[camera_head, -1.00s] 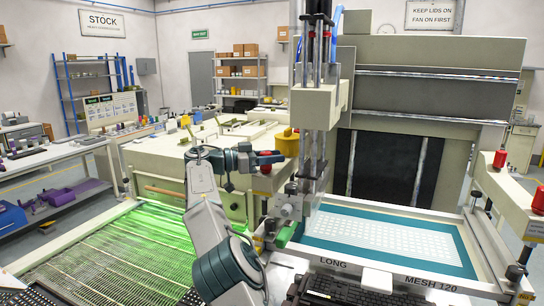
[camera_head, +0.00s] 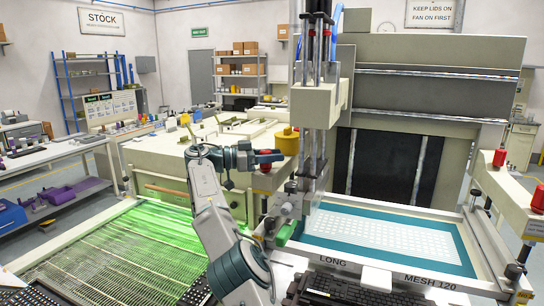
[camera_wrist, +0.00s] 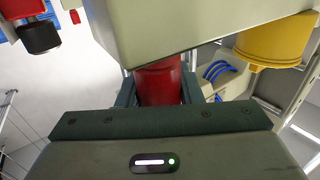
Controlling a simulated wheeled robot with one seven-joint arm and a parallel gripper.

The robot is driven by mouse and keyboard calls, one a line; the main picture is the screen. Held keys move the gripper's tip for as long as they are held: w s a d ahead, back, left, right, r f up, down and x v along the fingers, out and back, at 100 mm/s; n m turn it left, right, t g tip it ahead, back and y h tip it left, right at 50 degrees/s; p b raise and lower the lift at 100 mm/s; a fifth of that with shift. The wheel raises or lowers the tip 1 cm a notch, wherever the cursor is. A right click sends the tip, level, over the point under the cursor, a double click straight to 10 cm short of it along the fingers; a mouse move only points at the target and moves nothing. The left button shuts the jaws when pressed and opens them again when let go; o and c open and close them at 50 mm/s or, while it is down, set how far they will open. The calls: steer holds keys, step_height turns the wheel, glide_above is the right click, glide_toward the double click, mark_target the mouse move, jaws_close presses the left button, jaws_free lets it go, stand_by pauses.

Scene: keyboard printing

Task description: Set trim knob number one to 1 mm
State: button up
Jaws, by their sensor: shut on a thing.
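A red knob (camera_head: 266,168) stands on the cream machine, just left of the tall metal column in the head view. My gripper (camera_head: 268,157) is at this knob, with its dark fingers reaching in from the left. In the wrist view the red knob (camera_wrist: 160,84) sits between the two fingers of my gripper (camera_wrist: 158,88), which is shut on it. A cream housing covers the knob's far end there. No number or millimetre scale for the knob is readable, so its setting cannot be told.
A yellow cap (camera_head: 287,141) stands close beside my gripper and also shows in the wrist view (camera_wrist: 274,42). The metal column (camera_head: 318,150) rises just to the right. A teal-bordered screen frame (camera_head: 450,262) and other red knobs (camera_head: 499,158) lie further right.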

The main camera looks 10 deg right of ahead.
steer(key=o, duration=1)
steer(key=shift+c, duration=0.2)
steer(key=shift+w+n+t+b, duration=0.1)
steer(key=shift+n+t+b, duration=0.2)
steer(key=shift+n+t, duration=0.6)
